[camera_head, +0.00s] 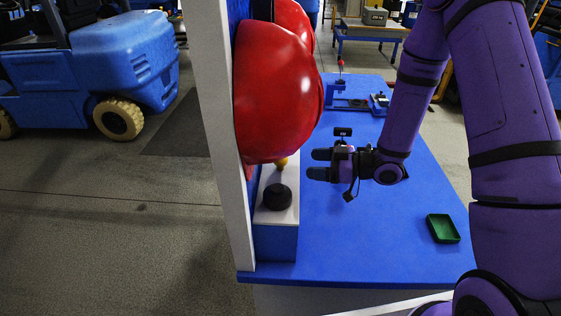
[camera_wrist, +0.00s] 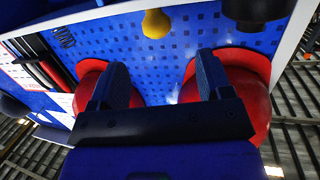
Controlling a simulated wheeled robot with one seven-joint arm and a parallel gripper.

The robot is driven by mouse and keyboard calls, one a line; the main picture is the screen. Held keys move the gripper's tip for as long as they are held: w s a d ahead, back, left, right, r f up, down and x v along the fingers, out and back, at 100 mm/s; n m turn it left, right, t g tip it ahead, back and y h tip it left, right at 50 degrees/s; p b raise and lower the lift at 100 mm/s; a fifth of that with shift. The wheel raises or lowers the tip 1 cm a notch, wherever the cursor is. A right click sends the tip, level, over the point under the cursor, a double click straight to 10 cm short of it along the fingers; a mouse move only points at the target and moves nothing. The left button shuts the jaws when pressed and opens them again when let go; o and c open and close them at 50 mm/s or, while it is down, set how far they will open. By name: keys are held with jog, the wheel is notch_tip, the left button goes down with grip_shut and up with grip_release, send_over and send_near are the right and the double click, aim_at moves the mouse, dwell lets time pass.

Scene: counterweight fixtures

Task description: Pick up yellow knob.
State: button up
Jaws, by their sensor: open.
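The yellow knob (camera_head: 281,162) shows only in small part in the head view, just under the large red dome and above the black knob. In the wrist view the yellow knob (camera_wrist: 156,23) is a rounded bulb with a narrower neck, near the top edge, in front of a blue perforated panel. My gripper (camera_head: 318,164) is to the right of the knob in the head view, pointing left, with a gap between them. In the wrist view its two fingers (camera_wrist: 160,82) are spread with nothing between them, and the knob lies beyond their tips.
Large red domes (camera_head: 275,95) bulge from the upright panel beside my gripper. A black knob (camera_head: 278,197) sits on a white-topped blue block. A green tray (camera_head: 443,228) lies on the blue table (camera_head: 335,245). The table is bare between block and tray.

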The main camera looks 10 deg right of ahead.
aim_at(280, 161)
jog(key=shift+w+x, duration=0.15)
jog(key=shift+x, duration=2.45)
jog(key=shift+w+x, duration=0.15)
jog(key=shift+x, duration=2.5)
jog(key=shift+d+f, duration=0.15)
jog(key=c, duration=1)
